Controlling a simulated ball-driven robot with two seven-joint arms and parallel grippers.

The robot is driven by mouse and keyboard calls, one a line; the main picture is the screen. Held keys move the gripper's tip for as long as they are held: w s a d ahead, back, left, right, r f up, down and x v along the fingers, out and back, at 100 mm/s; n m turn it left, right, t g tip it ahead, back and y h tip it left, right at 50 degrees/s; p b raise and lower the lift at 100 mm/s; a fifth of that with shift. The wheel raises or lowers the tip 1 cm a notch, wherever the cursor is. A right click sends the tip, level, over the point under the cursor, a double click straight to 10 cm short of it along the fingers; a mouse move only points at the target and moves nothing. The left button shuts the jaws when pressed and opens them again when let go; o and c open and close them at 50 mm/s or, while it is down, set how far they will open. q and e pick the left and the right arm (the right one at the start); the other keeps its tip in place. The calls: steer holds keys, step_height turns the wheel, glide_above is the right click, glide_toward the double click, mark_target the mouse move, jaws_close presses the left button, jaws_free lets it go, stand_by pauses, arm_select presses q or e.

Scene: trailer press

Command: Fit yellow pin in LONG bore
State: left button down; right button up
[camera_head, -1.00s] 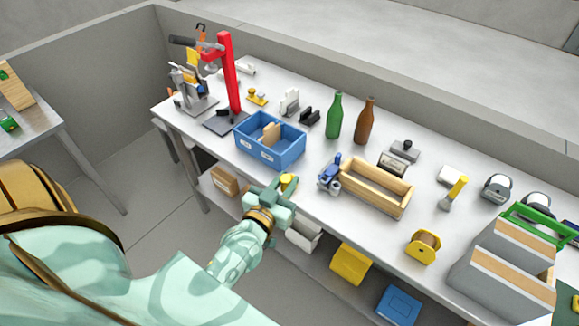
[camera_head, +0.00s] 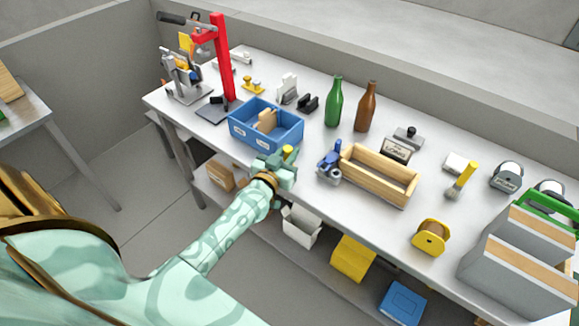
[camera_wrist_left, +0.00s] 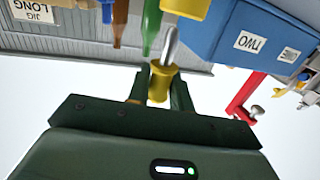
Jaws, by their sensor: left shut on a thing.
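My left gripper (camera_head: 284,160) is at the front edge of the bench, just in front of the blue bin. It is shut on the yellow pin (camera_head: 288,151), whose yellow head shows above the fingers. In the left wrist view the pin's yellow part (camera_wrist_left: 159,83) sits between the fingers, and a bright metal shank sticks out from it, clear of any bore. A grey block with a white label (camera_head: 395,155) stands behind the wooden tray. In the wrist view a label reading JIG LONG (camera_wrist_left: 30,10) shows upside down at the top left. No bore opening can be made out. My right gripper is out of view.
The blue bin (camera_head: 242,136), labelled TWO in the wrist view, holds small pieces. A blue tool (camera_head: 329,163) and wooden tray (camera_head: 373,187) stand to the right. Green (camera_head: 334,103) and brown (camera_head: 366,108) bottles stand behind. A red press (camera_head: 224,60) stands at left.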

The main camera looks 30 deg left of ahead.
arm_select(q)
steer(key=shift+w+a+f+b, duration=0.2)
steer(key=shift+w+f+b, duration=0.15)
steer(key=shift+f, duration=0.2)
steer(key=f+b, duration=0.2)
steer(key=f, duration=0.1)
steer(key=shift+w+a+f, duration=0.1)
steer(key=shift+w+f, duration=0.05)
steer(key=shift+w, duration=0.05)
steer(key=shift+r, duration=0.25)
steer(key=shift+f, duration=0.25)
steer(key=c, duration=1.3)
jaws_free()
steer(key=shift+o, duration=0.2)
